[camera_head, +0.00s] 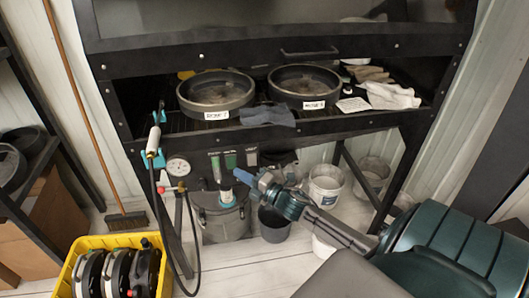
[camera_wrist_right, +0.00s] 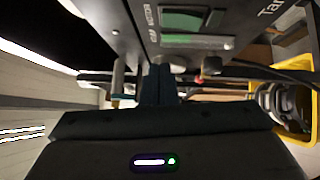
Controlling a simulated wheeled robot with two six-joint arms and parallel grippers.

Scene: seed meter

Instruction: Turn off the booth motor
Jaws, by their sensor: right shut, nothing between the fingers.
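Below the booth shelf in the head view is a dark panel with upright green switches (camera_head: 231,160). In the right wrist view one green rocker switch (camera_wrist_right: 187,19) shows close up, with a lighter green strip beside it and a label on the panel that seems to read "MOTOR". My right gripper (camera_head: 240,176) is shut and empty, its tip just below the switches in the head view. In the right wrist view its closed fingers (camera_wrist_right: 160,75) point toward the panel's edge; I cannot tell whether they touch it. My left gripper is not in view.
Two round pans (camera_head: 215,92) (camera_head: 304,86) and gloves (camera_head: 390,95) lie on the booth shelf. A gauge (camera_head: 178,168), a hose and a grey canister (camera_head: 222,221) stand near the panel. Buckets (camera_head: 325,186) are to the right. A yellow crate (camera_head: 75,249) stands front left.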

